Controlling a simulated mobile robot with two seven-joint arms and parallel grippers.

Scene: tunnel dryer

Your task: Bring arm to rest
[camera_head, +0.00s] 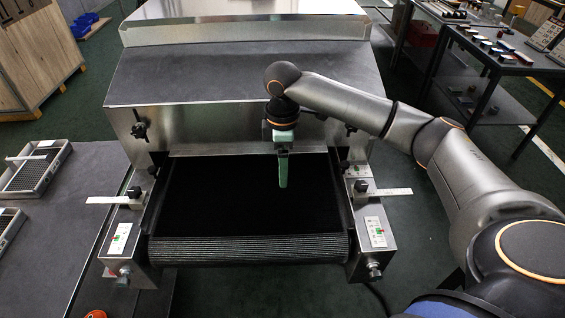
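My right arm reaches in from the right edge and bends down over the tunnel dryer. Its gripper (283,184) points down above the black conveyor belt (215,205), near the dryer's opening and right of the belt's middle. The green fingers appear edge-on as one narrow shape, so I cannot tell whether they are open or shut. No held object is visible. I cannot tell how high the fingertips are above the belt. My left gripper is not in view.
The dryer's metal housing (235,75) rises behind the belt. Metal brackets with protruding rulers (386,192) flank the belt. A dark table (75,215) with grey trays (35,170) stands left. A black shelf table (495,67) with small items stands back right. The visible belt surface is bare.

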